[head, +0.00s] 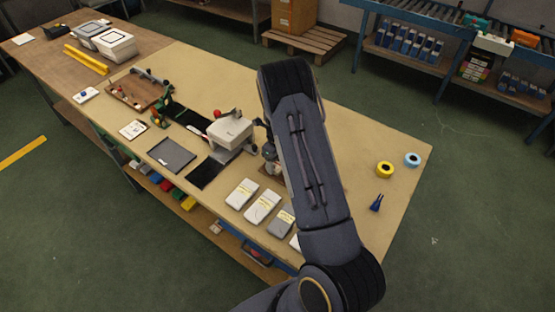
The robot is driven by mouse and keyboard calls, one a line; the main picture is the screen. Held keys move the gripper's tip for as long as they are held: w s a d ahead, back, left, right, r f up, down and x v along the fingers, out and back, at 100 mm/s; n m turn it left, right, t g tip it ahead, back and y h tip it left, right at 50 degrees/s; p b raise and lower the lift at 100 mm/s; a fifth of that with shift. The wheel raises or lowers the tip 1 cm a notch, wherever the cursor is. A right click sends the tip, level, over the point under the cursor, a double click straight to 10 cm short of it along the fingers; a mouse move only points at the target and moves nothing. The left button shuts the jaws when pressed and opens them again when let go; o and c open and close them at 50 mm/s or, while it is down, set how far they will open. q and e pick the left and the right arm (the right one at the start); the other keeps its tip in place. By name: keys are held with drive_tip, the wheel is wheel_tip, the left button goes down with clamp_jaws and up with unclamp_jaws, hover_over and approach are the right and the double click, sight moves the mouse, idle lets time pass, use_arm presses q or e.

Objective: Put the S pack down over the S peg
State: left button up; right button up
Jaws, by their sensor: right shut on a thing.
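My right arm reaches in from the bottom over the table. Its gripper (268,152) shows only partly, beside the arm, and is shut on a small greyish thing that is mostly hidden. I take it for the S pack, but can read no label on it. I cannot make out the S peg. My left gripper is not in view.
The table (395,165) is clear at right, apart from a yellow roll (385,169), a blue roll (412,159) and a dark blue tool (376,203). Left of the gripper stand a white machine (230,130), a dark pad (171,155) and a tray (135,90).

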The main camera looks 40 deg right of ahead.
drive_tip(key=o, duration=1)
drive_tip(key=shift+f, duration=0.1)
